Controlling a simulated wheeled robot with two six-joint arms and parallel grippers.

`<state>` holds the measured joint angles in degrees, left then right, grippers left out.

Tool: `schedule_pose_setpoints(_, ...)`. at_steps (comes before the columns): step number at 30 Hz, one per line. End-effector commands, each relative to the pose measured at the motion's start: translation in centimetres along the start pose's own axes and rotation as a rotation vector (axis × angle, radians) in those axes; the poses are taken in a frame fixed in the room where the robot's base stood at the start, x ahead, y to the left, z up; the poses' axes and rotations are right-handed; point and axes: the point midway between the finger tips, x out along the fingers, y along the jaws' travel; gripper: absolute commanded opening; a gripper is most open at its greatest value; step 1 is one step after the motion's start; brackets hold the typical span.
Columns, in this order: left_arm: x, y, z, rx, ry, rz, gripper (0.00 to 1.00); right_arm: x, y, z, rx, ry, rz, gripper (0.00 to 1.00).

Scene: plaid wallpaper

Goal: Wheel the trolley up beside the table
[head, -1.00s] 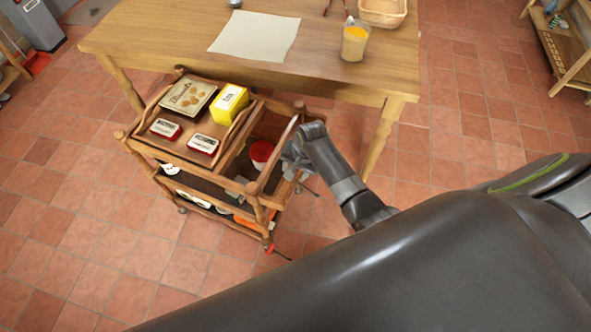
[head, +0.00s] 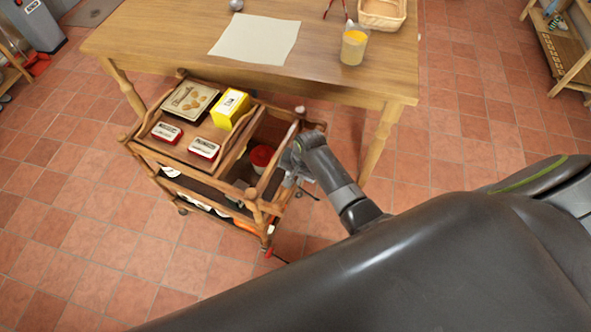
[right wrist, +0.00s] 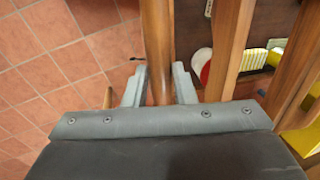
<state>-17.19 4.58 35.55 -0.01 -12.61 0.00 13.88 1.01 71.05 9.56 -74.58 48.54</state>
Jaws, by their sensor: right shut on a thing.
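The wooden trolley (head: 232,180) stands at the near side of the wooden table (head: 330,65), close against its front edge, slightly angled. Its upper tray carries a picture box (head: 190,102), a yellow box (head: 230,108) and two red-and-white tins (head: 166,132) (head: 204,148). A red-lidded container (head: 262,157) sits in the open right part. My right gripper (head: 292,160) is at the trolley's right end. In the right wrist view its fingers (right wrist: 158,88) are shut on the wooden trolley handle (right wrist: 157,40), one on each side. My left gripper is not in view.
A paper sheet (head: 255,38), a glass of orange drink (head: 354,45) and a basket (head: 382,12) are on the table. A table leg (head: 382,140) stands right of the trolley. Tiled floor is clear at left. A wooden shelf (head: 565,60) is far right.

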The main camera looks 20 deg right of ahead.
Motion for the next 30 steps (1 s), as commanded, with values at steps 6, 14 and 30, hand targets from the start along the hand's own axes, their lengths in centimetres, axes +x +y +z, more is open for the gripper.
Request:
schedule_pose_setpoints(6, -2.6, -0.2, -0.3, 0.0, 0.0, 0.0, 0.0, -0.5, 0.7, 3.1, -0.002, -0.013, 0.007, 0.0)
schedule_pose_setpoints(14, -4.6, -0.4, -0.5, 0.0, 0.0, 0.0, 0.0, -0.6, 1.4, 6.2, -0.002, -0.013, 0.006, 0.0)
schedule_pose_setpoints(30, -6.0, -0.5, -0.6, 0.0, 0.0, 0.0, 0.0, -0.4, 2.0, 8.9, -0.003, -0.006, 0.004, 0.0)
